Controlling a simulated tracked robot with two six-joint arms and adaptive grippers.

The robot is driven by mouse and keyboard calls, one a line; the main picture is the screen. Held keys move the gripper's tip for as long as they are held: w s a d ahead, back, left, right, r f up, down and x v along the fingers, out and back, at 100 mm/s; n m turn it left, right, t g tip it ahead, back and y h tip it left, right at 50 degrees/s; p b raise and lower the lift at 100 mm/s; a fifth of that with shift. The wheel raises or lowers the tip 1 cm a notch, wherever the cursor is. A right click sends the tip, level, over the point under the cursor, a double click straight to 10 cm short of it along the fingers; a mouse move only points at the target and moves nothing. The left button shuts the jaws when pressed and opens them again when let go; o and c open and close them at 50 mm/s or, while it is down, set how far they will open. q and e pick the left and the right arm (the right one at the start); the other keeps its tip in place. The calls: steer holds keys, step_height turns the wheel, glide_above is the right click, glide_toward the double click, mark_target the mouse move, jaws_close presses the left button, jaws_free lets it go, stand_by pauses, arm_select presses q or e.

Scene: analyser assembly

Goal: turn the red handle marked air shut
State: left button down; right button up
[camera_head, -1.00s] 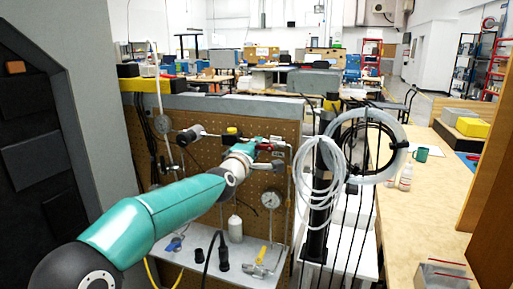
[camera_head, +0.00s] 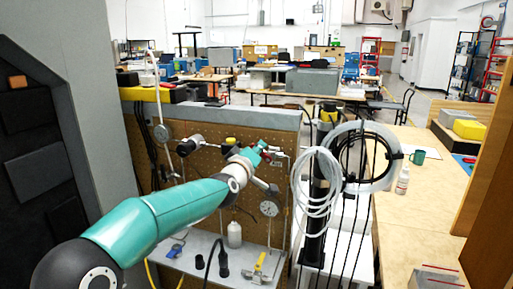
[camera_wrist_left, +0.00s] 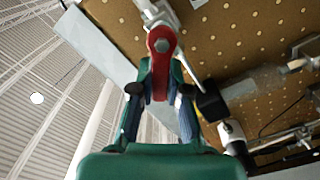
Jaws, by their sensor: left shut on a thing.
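The red handle (camera_wrist_left: 162,60) shows in the left wrist view, its bolted round end at the top and its lever running down between my fingers. It is fixed to a metal pipe fitting on the brown pegboard panel (camera_head: 200,170). My left gripper (camera_wrist_left: 160,95) is shut on the lever, with a dark fingertip on each side. In the head view my left gripper (camera_head: 264,154) is at the upper right of the panel and hides most of the handle. The marking on the handle cannot be read. My right gripper is not in view.
A round gauge (camera_head: 269,209) hangs just below the gripper. Coiled clear hoses (camera_head: 316,198) hang close to its right. A grey shelf (camera_head: 205,255) below holds a white bottle (camera_head: 234,232) and a yellow-handled valve (camera_head: 259,264). A wooden bench (camera_head: 415,215) stands at right.

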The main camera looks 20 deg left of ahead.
mark_target(268, 156)
arm_select(q)
steer(key=m+p, duration=0.1)
steer(key=m, duration=0.1)
steer(key=d+m+p, duration=0.1)
steer(key=m+p, duration=0.1)
steer(key=m, duration=0.1)
steer(key=shift+d+r+m, duration=0.3)
steer(key=shift+d+r, duration=0.1)
steer(key=m+p, duration=0.1)
steer(key=d+m+p, duration=0.1)
steer(key=m, duration=0.1)
steer(key=shift+d+m+p, duration=0.3)
steer(key=shift+m+p, duration=0.1)
steer(key=shift+m, duration=0.7)
steer(key=c, duration=1.2)
jaws_free()
steer(key=shift+c, duration=0.2)
steer(key=shift+o, duration=0.6)
steer(key=shift+r, duration=0.15)
steer(key=shift+s+r, duration=0.15)
